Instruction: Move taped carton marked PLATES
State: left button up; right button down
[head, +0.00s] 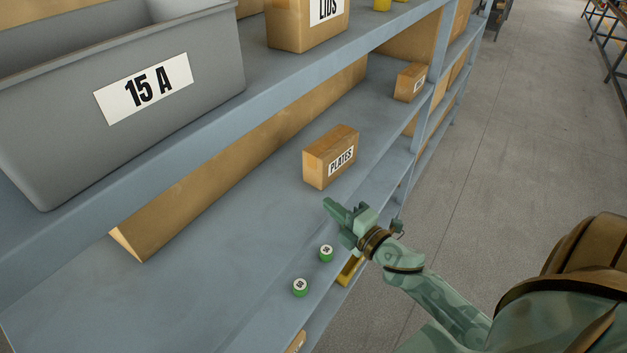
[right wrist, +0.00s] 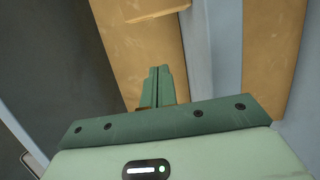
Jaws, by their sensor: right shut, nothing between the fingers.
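The taped carton marked PLATES (head: 322,165) stands upright on the middle grey shelf in the head view, its white label facing the aisle. My right gripper (head: 332,205) is at the shelf's front edge, apart from the carton and below it in the picture. In the right wrist view its fingers (right wrist: 160,82) are together with nothing between them. A brown cardboard surface (right wrist: 150,40) lies beyond the fingertips there; I cannot tell which box it belongs to. My left gripper is not in view.
Two green items with round white tops (head: 326,253) (head: 300,287) stand near my right gripper. A grey bin marked 15 A (head: 60,110) and a LIDS box (head: 290,25) sit on the shelf above. A smaller labelled box (head: 405,80) stands farther along. The aisle floor is clear.

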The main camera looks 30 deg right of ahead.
aim_at(324, 160)
jog(key=w, duration=0.6)
jog(key=w+a, duration=0.1)
jog(key=w, duration=0.1)
jog(key=shift+w+a+r, duration=0.1)
jog(key=shift+w, duration=0.3)
jog(key=shift+w+d, duration=0.25)
jog(key=shift+d, duration=0.35)
jog(key=shift+w+d, duration=0.25)
jog(key=shift+d, duration=0.35)
jog(key=shift+w+d, duration=0.2)
jog(key=shift+d, duration=0.45)
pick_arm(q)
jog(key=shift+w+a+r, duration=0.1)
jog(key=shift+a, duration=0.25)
pick_arm(e)
jog(key=shift+d, duration=0.1)
